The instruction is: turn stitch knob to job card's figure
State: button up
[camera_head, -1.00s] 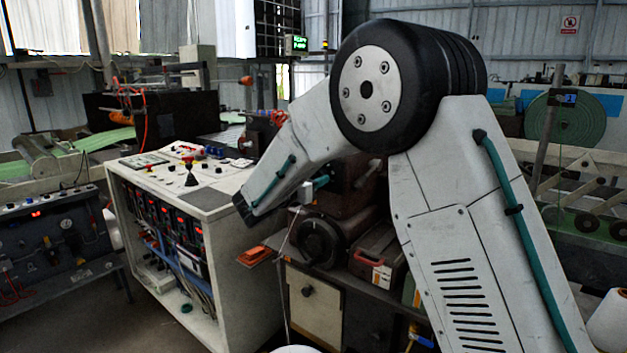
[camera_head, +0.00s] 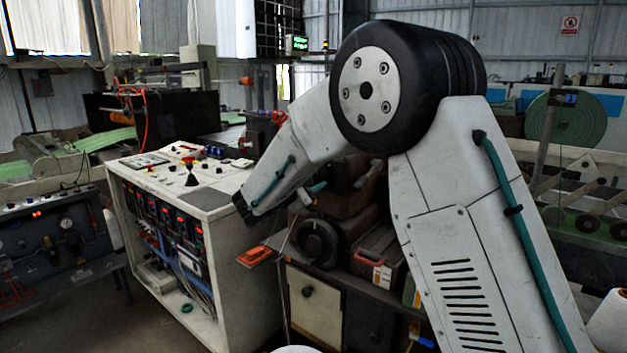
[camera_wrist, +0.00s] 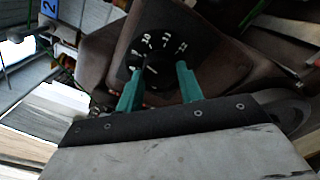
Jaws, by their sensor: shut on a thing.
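The stitch knob's dark dial plate (camera_wrist: 160,48) shows in the wrist view, with white numerals in an arc around its far side. My gripper (camera_wrist: 158,88) has its two teal fingers on either side of the dial's middle, shut on the stitch knob. The knob is dark against the dark plate, so its pointer and set figure cannot be read. I cannot pick out a job card with a readable figure.
A brown machine with a black handwheel (camera_head: 319,243) stands behind my forearm. A white control cabinet (camera_head: 240,270) is to its left. An orange item (camera_head: 255,256) lies at the bench edge and a toolbox (camera_head: 378,262) sits right of the handwheel. Open floor lies front left.

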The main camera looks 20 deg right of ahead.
jog(key=m, duration=0.6)
jog(key=shift+m, duration=0.3)
jog(key=m, duration=0.5)
jog(key=shift+m, duration=0.4)
jog(key=o, duration=1)
jog(key=shift+r, duration=0.1)
jog(key=shift+v, duration=3.95)
